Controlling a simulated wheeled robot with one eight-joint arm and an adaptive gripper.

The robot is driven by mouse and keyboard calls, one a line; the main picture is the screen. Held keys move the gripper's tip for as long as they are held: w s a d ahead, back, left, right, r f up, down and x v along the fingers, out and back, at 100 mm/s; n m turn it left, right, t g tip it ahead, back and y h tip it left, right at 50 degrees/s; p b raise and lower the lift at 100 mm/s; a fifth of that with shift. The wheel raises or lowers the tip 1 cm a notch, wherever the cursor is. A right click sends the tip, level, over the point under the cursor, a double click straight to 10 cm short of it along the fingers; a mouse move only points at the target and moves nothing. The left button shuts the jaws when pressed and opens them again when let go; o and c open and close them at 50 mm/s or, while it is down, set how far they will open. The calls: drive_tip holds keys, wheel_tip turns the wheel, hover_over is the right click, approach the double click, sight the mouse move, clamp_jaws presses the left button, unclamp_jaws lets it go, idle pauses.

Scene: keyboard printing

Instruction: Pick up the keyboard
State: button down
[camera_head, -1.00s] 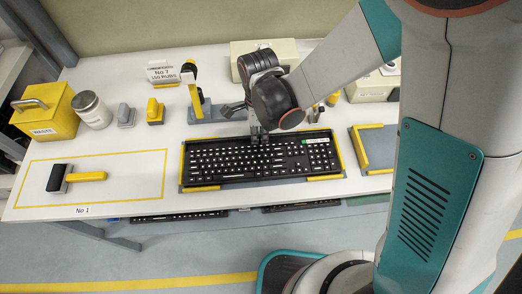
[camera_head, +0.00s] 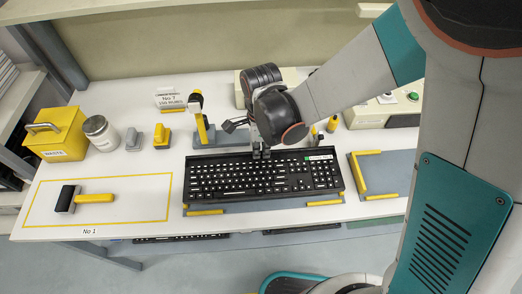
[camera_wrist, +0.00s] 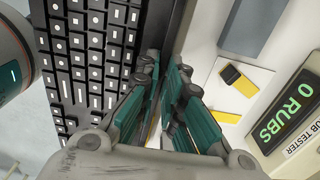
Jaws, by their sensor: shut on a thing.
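The black keyboard (camera_head: 262,177) with white-marked keys is level above its grey fixture pad (camera_head: 265,206) with yellow corner strips (camera_head: 205,212). It looks raised a little off the pad, whose front strip shows below it. My gripper (camera_head: 261,153) points down at the middle of the keyboard's back edge and is shut on it. In the wrist view the keyboard (camera_wrist: 85,45) fills the left side, and my fingers (camera_wrist: 165,85) pinch its edge.
A second grey pad with yellow strips (camera_head: 393,172) lies to the right. A brush with a yellow handle (camera_head: 95,198) lies in the yellow-outlined area at left. A yellow waste box (camera_head: 58,138), a jar (camera_head: 100,133) and a yellow-topped stand (camera_head: 203,122) are behind.

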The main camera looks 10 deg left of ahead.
wheel_tip(320, 180, up, 15)
drive_tip(key=p, duration=0.8)
drive_tip(key=shift+f+p, duration=0.15)
drive_tip(key=shift+p, duration=0.25)
drive_tip(key=c, duration=2.3)
unclamp_jaws()
drive_tip(key=shift+f, duration=0.1)
clamp_jaws()
